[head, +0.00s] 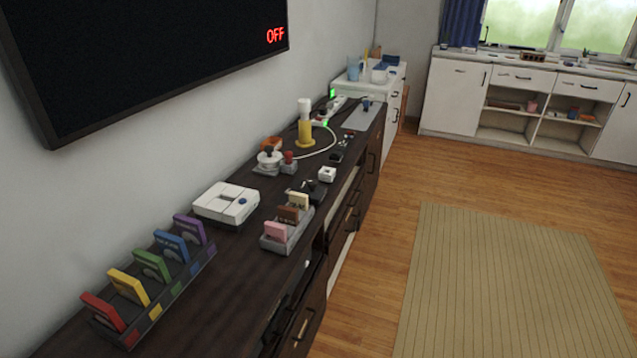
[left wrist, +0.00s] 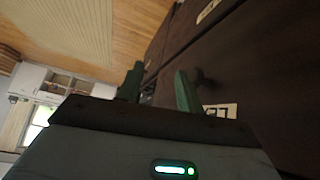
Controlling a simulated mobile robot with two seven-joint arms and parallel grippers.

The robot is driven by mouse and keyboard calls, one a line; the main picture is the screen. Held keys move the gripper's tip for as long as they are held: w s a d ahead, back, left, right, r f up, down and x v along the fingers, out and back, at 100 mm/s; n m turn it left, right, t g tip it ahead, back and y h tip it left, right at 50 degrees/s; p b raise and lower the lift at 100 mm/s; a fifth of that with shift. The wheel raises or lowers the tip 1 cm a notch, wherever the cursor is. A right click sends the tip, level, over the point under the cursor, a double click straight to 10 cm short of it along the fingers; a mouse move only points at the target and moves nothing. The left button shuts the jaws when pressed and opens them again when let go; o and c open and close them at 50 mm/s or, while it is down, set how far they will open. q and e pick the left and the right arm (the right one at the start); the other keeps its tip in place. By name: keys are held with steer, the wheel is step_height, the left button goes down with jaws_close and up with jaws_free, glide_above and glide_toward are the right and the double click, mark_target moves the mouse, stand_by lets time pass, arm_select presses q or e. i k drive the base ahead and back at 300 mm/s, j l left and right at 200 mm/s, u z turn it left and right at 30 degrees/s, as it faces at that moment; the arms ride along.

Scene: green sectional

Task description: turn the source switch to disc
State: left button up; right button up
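A wall screen (head: 150,60) shows red "OFF" letters at its lower right. The source switch cannot be singled out surely on the dark cabinet (head: 205,285). Small units there include a grey one with a red knob (head: 288,162), a white-topped one (head: 269,160) beside it, and a small white box (head: 327,174). No setting is readable on them. My left gripper (left wrist: 159,69) shows in the left wrist view with its two green fingers apart and nothing between them. A pale label with dark letters (left wrist: 222,110) is partly hidden behind it. My right gripper is in neither view.
On the cabinet stand a rack of coloured cartridges (head: 155,290), a white console (head: 227,203), a smaller cartridge holder (head: 283,238), a black controller (head: 313,190) and a yellow-based white cylinder (head: 305,125). Open floor and a beige rug (head: 510,280) lie to the right.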

mark_target(312, 184)
steer(key=i+l, duration=0.7)
steer(key=l, duration=0.2)
steer(key=i+l, duration=0.35)
steer(key=l, duration=0.15)
steer(key=u, duration=1.05)
